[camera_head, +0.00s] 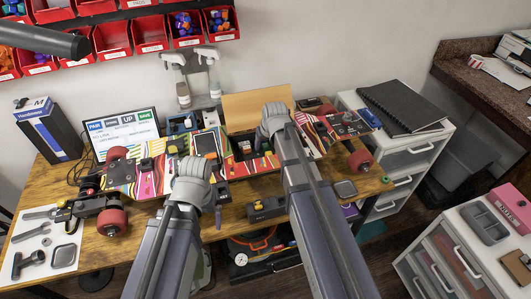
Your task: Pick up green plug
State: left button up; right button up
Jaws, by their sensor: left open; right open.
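A long skateboard-like board (145,176) with bright stripes and red wheels lies across the wooden table, with parts set into its deck. A small green item (385,179) sits at the table's right edge; I cannot tell whether it is the green plug. My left gripper (217,208) is over the table at the board's front edge, left of centre. My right gripper (262,142) is over the middle of the board. Both are open and I see nothing held in them. My arms hide parts of the board and table, and the fingertips are small and partly hidden.
A white sheet with tools (45,245) lies at the table's left. A screen (122,132) and a dark blue box (48,130) stand behind. Red bins (111,37) hang on the wall. White drawers (405,150) with a black notebook (402,106) stand at the right.

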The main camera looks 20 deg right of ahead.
jog(key=shift+r, duration=0.1)
grip_shut()
dwell(0.4)
